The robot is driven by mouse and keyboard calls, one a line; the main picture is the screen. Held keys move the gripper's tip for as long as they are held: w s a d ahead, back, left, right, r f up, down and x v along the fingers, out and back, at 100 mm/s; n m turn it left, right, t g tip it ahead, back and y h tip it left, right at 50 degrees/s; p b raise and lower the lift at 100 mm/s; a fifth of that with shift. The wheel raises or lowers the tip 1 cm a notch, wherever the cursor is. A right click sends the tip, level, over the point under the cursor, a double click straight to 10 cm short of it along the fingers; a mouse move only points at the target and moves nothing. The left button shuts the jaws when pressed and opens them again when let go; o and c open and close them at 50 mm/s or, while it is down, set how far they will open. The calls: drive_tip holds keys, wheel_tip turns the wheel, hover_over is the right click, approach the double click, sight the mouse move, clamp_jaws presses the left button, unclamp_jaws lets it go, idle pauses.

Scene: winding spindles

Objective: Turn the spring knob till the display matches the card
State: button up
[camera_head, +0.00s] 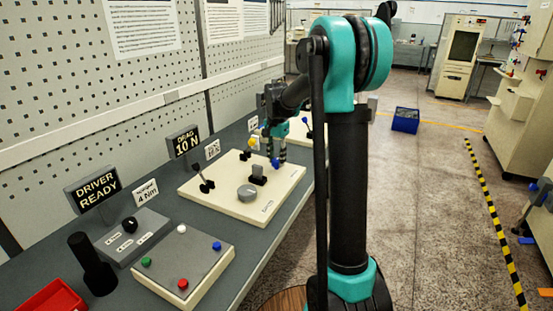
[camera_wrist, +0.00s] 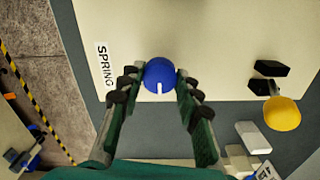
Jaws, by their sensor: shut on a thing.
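The blue spring knob (camera_wrist: 160,74) is round, with a white mark pointing toward the bottom of the wrist view. It also shows in the head view (camera_head: 275,163). My gripper (camera_wrist: 160,78) is shut on it, one finger on each side. In the head view, my gripper (camera_head: 277,148) reaches down over the cream board (camera_head: 215,195). A SPRING label (camera_wrist: 105,65) lies beside the knob. A black display (camera_head: 186,142) reads DRAG 10 N. A white card (camera_head: 212,149) stands beside it, its text too small to read surely. I cannot make out a spring display.
A yellow knob (camera_wrist: 282,113) and a black block (camera_wrist: 271,68) are nearby. The board carries a grey knob (camera_head: 247,192) and a black lever (camera_head: 205,185). Nearer stand a DRIVER READY display (camera_head: 96,190), a button box (camera_head: 185,262) and a red tray (camera_head: 50,299).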

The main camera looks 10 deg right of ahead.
sight(276, 160)
idle(0.3)
drive_tip(key=o, duration=1.2)
drive_tip(key=shift+c, duration=0.2)
wheel_tip(276, 160, up, 12)
